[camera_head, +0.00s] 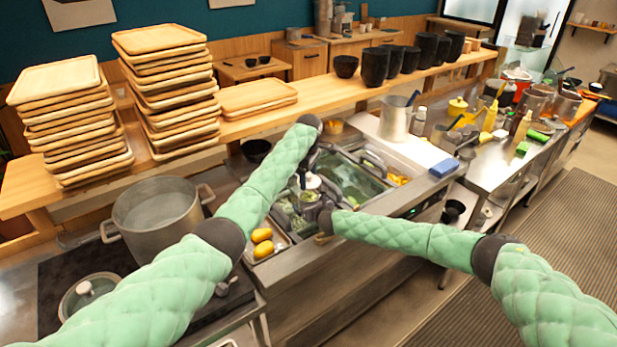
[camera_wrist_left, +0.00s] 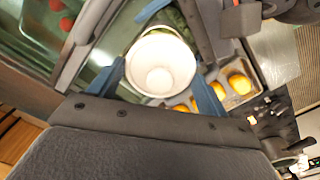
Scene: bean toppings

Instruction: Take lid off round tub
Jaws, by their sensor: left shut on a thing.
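The white round lid (camera_head: 312,182) sits at the middle of the counter, below my left gripper (camera_head: 307,174). In the left wrist view the lid (camera_wrist_left: 160,62) lies between the two blue fingers of my left gripper (camera_wrist_left: 163,88), which is shut on it. I cannot tell whether lid and tub touch. My right gripper (camera_head: 325,217) is low beside the tub, at its right. Its fingers are too small and hidden to read.
Sunken food wells surround the tub, with a clear cover (camera_head: 355,180) behind and yellow food (camera_head: 262,243) at front left. A large pot (camera_head: 158,212) stands left. A blue block (camera_head: 444,168) lies right. Tray stacks (camera_head: 165,80) and dark cups (camera_head: 375,66) line the shelf behind.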

